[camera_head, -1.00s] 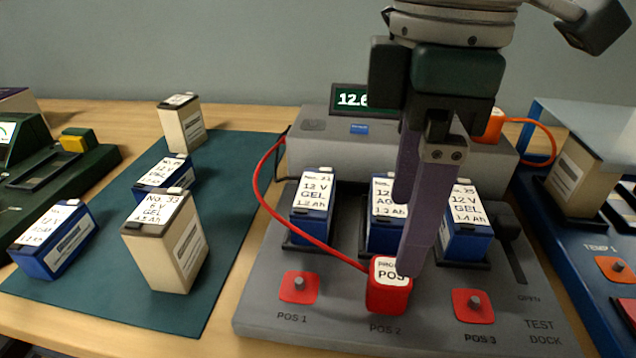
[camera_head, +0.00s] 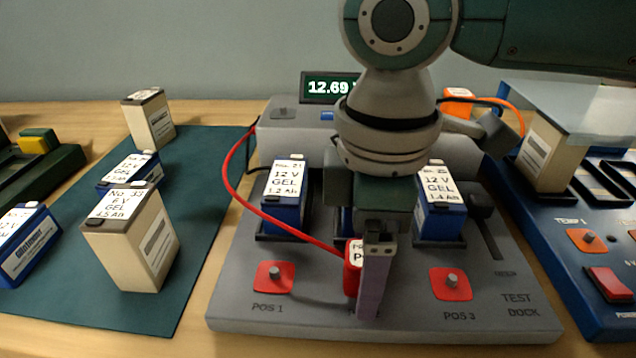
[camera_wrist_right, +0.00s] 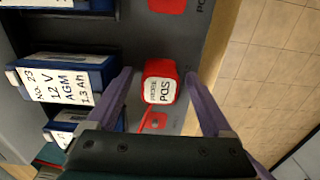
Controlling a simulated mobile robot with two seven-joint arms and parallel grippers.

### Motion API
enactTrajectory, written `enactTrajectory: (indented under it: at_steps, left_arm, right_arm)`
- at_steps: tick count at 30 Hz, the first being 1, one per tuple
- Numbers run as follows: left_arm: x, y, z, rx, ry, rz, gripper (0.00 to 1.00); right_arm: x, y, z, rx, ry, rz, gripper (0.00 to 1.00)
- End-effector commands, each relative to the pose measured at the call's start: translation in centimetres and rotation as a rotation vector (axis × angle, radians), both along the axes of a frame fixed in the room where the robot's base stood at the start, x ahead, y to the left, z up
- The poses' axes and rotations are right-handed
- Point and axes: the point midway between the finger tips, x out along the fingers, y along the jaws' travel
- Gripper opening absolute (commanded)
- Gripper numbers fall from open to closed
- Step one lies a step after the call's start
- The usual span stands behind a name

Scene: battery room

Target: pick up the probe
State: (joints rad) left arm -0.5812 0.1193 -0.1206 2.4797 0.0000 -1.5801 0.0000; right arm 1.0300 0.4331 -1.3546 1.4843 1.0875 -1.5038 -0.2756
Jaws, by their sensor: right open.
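The red probe (camera_head: 353,268) with a white POS label stands at POS 2 on the grey test dock (camera_head: 320,314), with a red cable running from its left side to the back of the dock. In the wrist view the probe (camera_wrist_right: 160,82) shows between the two purple fingers. My right gripper (camera_head: 372,290) is low over the dock, its fingers open on either side of the probe; I cannot tell whether they touch it. In the head view the near finger hides the probe's right part. My left gripper is not in view.
Blue batteries (camera_head: 287,195) stand in the dock's slots behind the probe; my arm hides most of the middle one. Red pads with pegs lie at POS 1 (camera_head: 274,278) and POS 3 (camera_head: 450,283). Several batteries stand on the green mat (camera_head: 205,235) at left.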

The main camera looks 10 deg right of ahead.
Motion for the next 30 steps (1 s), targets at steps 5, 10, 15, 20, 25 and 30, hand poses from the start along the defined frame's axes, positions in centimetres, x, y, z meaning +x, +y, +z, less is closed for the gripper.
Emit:
enactTrajectory:
  at_steps: [5,10,15,20,25,30]
  left_arm:
    - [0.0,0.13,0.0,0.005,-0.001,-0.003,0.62]
    - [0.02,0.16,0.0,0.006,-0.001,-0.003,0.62]
    - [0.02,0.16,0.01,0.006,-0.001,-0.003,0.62]
    - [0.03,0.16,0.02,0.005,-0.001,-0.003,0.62]
    - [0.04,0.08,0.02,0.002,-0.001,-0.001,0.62]
    - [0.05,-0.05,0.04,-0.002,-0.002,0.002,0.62]
  right_arm:
    - [0.0,0.01,0.04,0.0,0.0,0.0,0.69]
    - [0.0,0.0,0.05,0.0,0.0,0.0,0.5]
    - [0.0,0.0,0.06,0.0,0.0,0.0,0.31]
    - [0.01,0.0,0.06,0.0,0.0,0.0,0.13]
    - [0.01,0.0,0.06,0.0,0.0,0.0,0.0]
    - [0.01,0.01,0.08,0.0,-0.001,0.0,0.0]
